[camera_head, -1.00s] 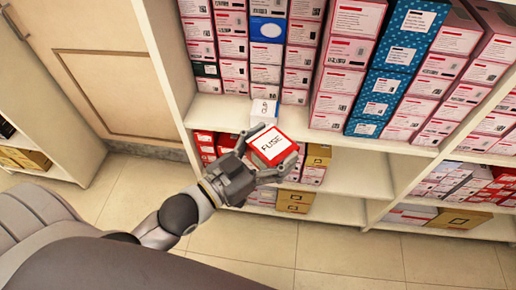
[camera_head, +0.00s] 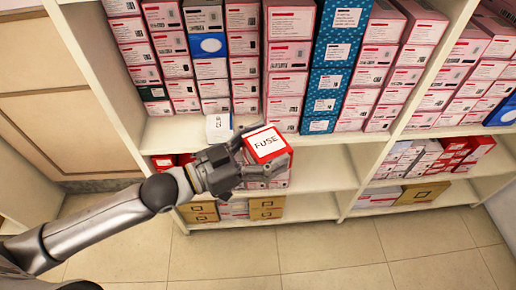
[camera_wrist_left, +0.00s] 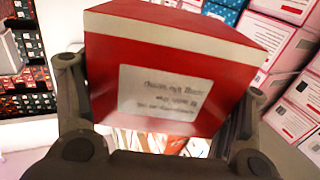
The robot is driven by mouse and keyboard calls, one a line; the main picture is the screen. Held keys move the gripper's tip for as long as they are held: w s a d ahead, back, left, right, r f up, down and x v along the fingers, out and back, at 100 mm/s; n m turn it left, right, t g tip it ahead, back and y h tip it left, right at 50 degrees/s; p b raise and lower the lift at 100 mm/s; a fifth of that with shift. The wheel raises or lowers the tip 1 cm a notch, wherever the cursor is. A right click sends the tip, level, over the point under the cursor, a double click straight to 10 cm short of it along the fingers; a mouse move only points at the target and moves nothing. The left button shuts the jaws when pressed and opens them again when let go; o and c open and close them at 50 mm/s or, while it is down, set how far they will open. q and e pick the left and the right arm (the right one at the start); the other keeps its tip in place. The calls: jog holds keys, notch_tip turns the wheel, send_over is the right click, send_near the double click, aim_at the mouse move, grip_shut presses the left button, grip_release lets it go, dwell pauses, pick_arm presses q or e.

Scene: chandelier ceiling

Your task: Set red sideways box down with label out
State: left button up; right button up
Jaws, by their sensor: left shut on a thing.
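My left gripper (camera_head: 247,163) is shut on a red box (camera_head: 281,154) with a white FUSE label on the face that shows upward in the head view. It holds the box in front of the shelf unit, near the edge of the middle shelf (camera_head: 340,143). In the left wrist view the red box (camera_wrist_left: 222,92) is tilted between the two fingers, with a white text label on the face toward the camera and a pale top edge. I cannot tell whether the box touches the shelf. My right gripper is in neither view.
Stacked pink boxes (camera_head: 290,60) and blue dotted boxes (camera_head: 335,60) fill the middle shelf. A small white box (camera_head: 218,128) stands at its front edge, left of the held box. Brown boxes (camera_head: 267,207) sit on the lowest shelf.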

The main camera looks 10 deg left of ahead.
aim_at(284, 141)
pick_arm(q)
jog(key=shift+w+d+r+m+g+h, duration=0.2)
jog(key=shift+w+d+m+g+h, duration=0.15)
jog(key=shift+d+m+g, duration=0.25)
jog(key=shift+w+d+r+m+g+h, duration=0.2)
jog(key=shift+w+d+m+g+h, duration=0.2)
jog(key=shift+d+g, duration=0.25)
